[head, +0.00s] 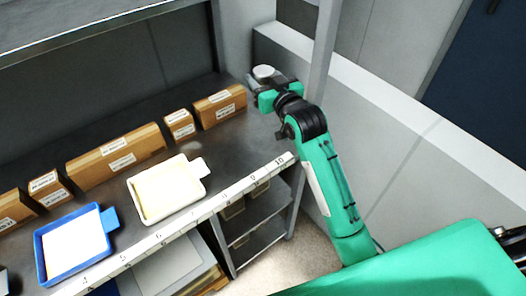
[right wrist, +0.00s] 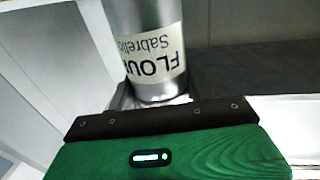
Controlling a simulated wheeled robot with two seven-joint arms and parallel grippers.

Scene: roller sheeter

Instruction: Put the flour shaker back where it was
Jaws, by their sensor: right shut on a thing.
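The flour shaker (right wrist: 148,78) is a silver metal cylinder with a cream label reading "FLOUR", upside down in the right wrist view. In the head view only its pale round top (head: 263,72) shows. My right gripper (head: 268,90) is shut on the shaker at the far right back end of the shelf, beside the upright post. The gripper body also shows in the right wrist view (right wrist: 160,105). I cannot tell whether the shaker's base touches the shelf. My left gripper is not in view.
The dark shelf (head: 235,150) has a numbered strip (head: 215,205) along its front. Several cardboard boxes (head: 115,155) line its back. A cream tray (head: 168,190) and a blue tray (head: 75,243) stand in front of them. A grey post (head: 321,70) rises right of the gripper.

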